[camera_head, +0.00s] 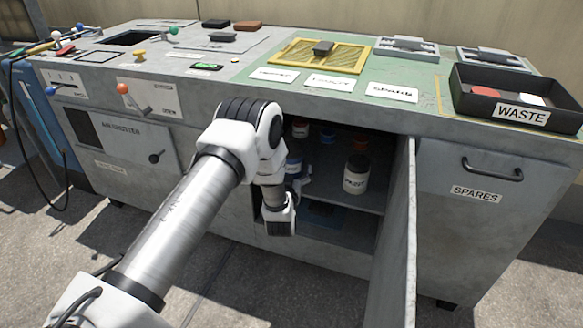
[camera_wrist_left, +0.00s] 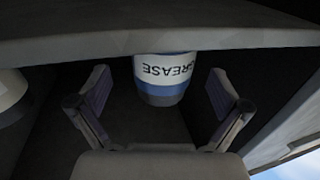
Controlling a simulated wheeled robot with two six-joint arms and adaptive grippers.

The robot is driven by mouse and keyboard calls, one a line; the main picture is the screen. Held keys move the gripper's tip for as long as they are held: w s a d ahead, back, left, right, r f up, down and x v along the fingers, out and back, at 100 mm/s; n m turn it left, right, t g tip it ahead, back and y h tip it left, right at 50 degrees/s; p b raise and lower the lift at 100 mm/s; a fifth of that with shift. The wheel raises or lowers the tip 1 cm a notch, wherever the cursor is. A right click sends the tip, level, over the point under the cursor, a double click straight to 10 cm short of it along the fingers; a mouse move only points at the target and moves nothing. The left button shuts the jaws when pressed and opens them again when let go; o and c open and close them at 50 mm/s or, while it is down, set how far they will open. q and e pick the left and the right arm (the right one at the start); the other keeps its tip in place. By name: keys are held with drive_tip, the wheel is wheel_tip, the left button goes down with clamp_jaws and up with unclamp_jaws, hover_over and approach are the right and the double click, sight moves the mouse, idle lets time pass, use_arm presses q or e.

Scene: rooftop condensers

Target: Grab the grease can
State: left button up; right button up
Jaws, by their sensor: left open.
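The grease can (camera_wrist_left: 165,78), white with blue bands and a GREASE label that reads upside down, is in the left wrist view. It stands in the open cabinet, beyond and between my left gripper's spread fingers (camera_wrist_left: 160,88). The fingers are open, with a gap on both sides of the can. In the head view my left gripper (camera_head: 292,190) is at the cabinet opening, and a blue-and-white can (camera_head: 293,165) shows partly behind it, likely the grease can. My right gripper is in neither view.
A white jar with a dark lid (camera_head: 355,178) stands on the shelf (camera_head: 368,199) to the right; several other small containers are farther back. The open cabinet door (camera_head: 405,235) juts out on the right. The counter edge (camera_head: 340,118) overhangs the opening. A WASTE bin (camera_head: 475,112) sits on top.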

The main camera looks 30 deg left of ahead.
use_arm(q)
drive_tip(key=b+x, duration=0.2)
drive_tip(key=x, duration=0.2)
drive_tip(key=shift+a+f, duration=0.2)
drive_tip(key=shift+a, duration=0.05)
drive_tip(key=shift+w+r, duration=0.1)
drive_tip(key=c, duration=1.5)
drive_tip(key=shift+r, duration=0.1)
